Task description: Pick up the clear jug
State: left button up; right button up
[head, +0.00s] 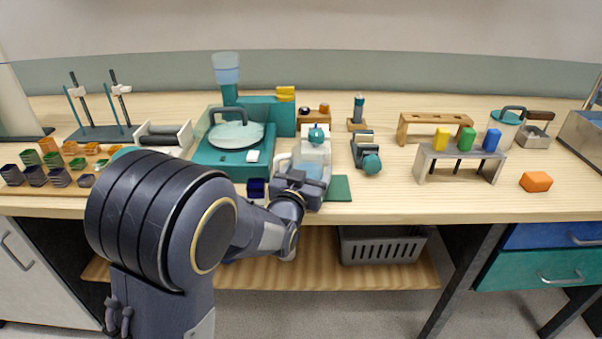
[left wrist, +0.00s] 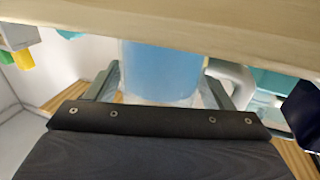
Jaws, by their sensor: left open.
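The clear jug (head: 314,168) stands on the bench near its front edge, at the left of a green mat, and has blue in its lower part. My left gripper (head: 300,186) is in front of it and hides part of its lower body. In the left wrist view the jug's blue body (left wrist: 160,72) lies between the two open fingers, one on each side. A pale curved handle (left wrist: 232,78) shows beside the right-hand finger. I cannot tell whether either finger touches the jug. My right gripper is not in view.
A teal machine with a round lid (head: 236,134) stands left of the jug. A dark blue block (head: 257,187) sits close to my left wrist. The green mat (head: 340,188) and a small teal device (head: 368,155) are on the right.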

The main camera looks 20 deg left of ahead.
aim_at(312, 148)
pick_arm(q)
jog(key=shift+w, duration=0.7)
jog(key=c, duration=0.9)
jog(key=shift+r, duration=0.1)
jog(key=shift+r, duration=0.5)
notch_tip(312, 148, up, 3)
jog(key=shift+s+f+p, duration=0.1)
jog(key=shift+f+p, duration=0.05)
jog(key=shift+p, duration=0.4)
jog(key=s+d+r+p, duration=0.1)
jog(key=s+r+p, duration=0.1)
jog(key=s+r, duration=0.1)
jog(key=s+d+r+p, duration=0.1)
jog(key=s+r+p, duration=0.1)
jog(key=s, duration=0.4)
jog(key=s+d+r+p, duration=0.1)
jog(key=s+r+p, duration=0.2)
jog(key=s+r, duration=0.1)
jog(key=shift+s+d+r, duration=0.1)
jog(key=shift+s+d, duration=0.1)
jog(key=shift+d, duration=0.15)
